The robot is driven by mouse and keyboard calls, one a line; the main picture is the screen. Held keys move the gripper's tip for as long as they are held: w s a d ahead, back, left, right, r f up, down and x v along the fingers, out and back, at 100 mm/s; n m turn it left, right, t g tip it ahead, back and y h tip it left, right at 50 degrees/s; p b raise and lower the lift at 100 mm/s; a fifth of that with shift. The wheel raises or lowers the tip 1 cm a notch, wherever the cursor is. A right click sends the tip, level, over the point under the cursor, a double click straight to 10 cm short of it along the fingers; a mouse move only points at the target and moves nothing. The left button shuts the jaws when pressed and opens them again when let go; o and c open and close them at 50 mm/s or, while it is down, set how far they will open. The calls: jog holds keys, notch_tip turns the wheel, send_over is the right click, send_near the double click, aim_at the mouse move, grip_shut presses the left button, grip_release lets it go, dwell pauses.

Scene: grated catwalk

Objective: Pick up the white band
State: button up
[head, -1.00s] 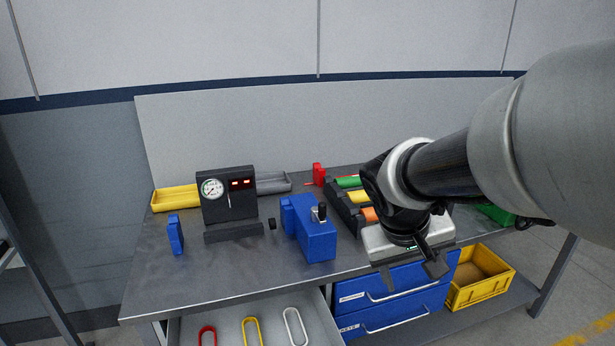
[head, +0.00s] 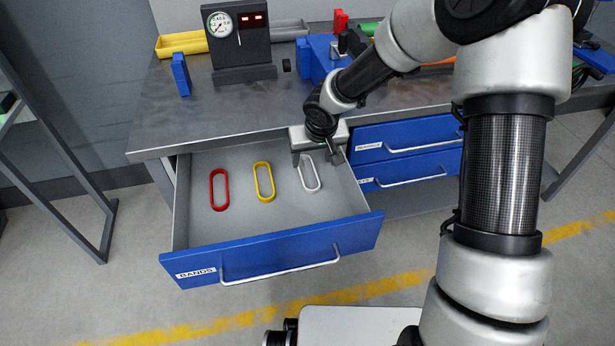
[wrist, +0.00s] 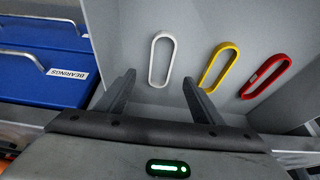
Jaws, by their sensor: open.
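The white band (head: 309,174) is an oblong loop lying in the open drawer labelled BANDS, on the right side of the drawer floor. In the wrist view the white band (wrist: 162,60) lies ahead of the fingertips, roughly in line with the gap between them. My gripper (head: 318,160) is open and empty above the band's far end; in the wrist view my gripper (wrist: 158,82) shows both fingers spread apart. The gripper hides a little of the band's far end in the head view. I cannot tell the exact height between them.
A yellow band (head: 264,182) and a red band (head: 219,190) lie left of the white one in the drawer (head: 280,258). Closed blue drawers (head: 405,135) stand to the right. The workbench top (head: 215,110) is above and behind, holding a gauge box (head: 240,40).

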aim_at(307, 174)
jog(key=b+x, duration=0.2)
jog(key=x, duration=0.7)
jog(key=shift+a, duration=0.2)
jog(key=shift+c, duration=0.4)
jog(key=c, duration=1)
